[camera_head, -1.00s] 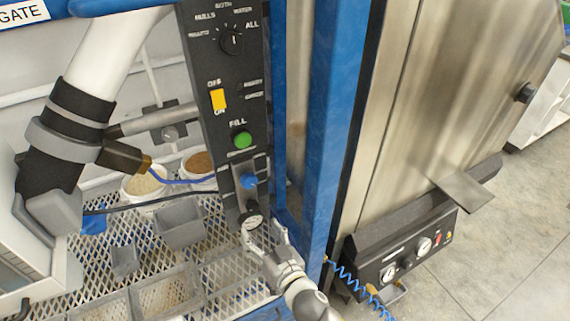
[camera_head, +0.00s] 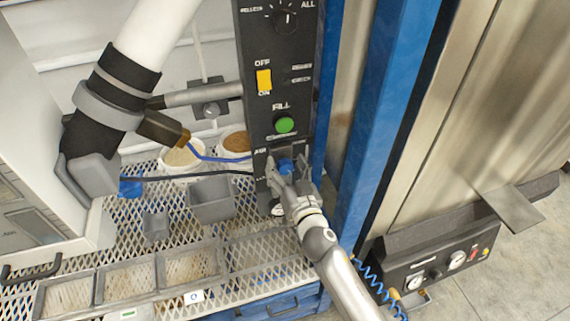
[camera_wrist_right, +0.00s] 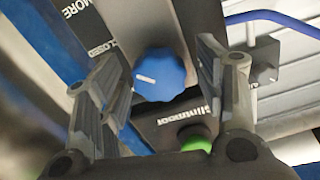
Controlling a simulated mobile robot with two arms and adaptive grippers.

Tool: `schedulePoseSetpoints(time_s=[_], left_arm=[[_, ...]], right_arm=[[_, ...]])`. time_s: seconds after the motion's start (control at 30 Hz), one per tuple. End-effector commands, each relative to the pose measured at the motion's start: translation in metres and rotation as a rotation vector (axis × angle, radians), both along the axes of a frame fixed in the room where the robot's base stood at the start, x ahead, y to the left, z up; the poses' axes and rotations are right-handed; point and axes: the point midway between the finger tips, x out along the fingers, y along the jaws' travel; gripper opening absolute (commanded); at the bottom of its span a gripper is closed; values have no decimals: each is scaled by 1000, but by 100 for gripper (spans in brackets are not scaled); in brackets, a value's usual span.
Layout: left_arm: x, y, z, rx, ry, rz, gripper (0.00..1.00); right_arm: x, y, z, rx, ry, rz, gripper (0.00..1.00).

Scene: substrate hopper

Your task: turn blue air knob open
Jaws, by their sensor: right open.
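The blue air knob (camera_head: 286,165) sits low on the black control panel (camera_head: 272,100), below the green fill button (camera_head: 284,124). In the right wrist view the blue knob (camera_wrist_right: 159,76) is round with scalloped edges and a small white mark, and it lies between my open fingers. My right gripper (camera_head: 286,172) is open at the knob in the head view. In the wrist view both fingers (camera_wrist_right: 162,85) stand apart from the knob, one on each side, with visible gaps. The word "CLOSED" is printed beside the knob. My left gripper is not in view.
A blue post (camera_head: 375,130) stands right of the panel. A mesh shelf (camera_head: 230,270) holds grey bins (camera_head: 211,199) and two white tubs (camera_head: 181,157). A coiled blue hose (camera_head: 372,285) hangs at right.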

Motion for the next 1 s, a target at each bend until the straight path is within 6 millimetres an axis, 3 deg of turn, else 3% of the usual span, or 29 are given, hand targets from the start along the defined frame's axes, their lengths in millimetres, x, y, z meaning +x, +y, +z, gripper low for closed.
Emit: schedulePoseSetpoints(time_s=[0.13,0.47,0.8,1.0], left_arm=[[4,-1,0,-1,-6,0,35],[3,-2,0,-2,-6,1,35],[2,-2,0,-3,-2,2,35],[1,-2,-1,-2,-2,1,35]], right_arm=[[9,3,0,1,0,0,62],[11,4,0,1,1,0,62],[11,3,0,1,1,0,18],[11,3,0,-8,-2,0,15]])
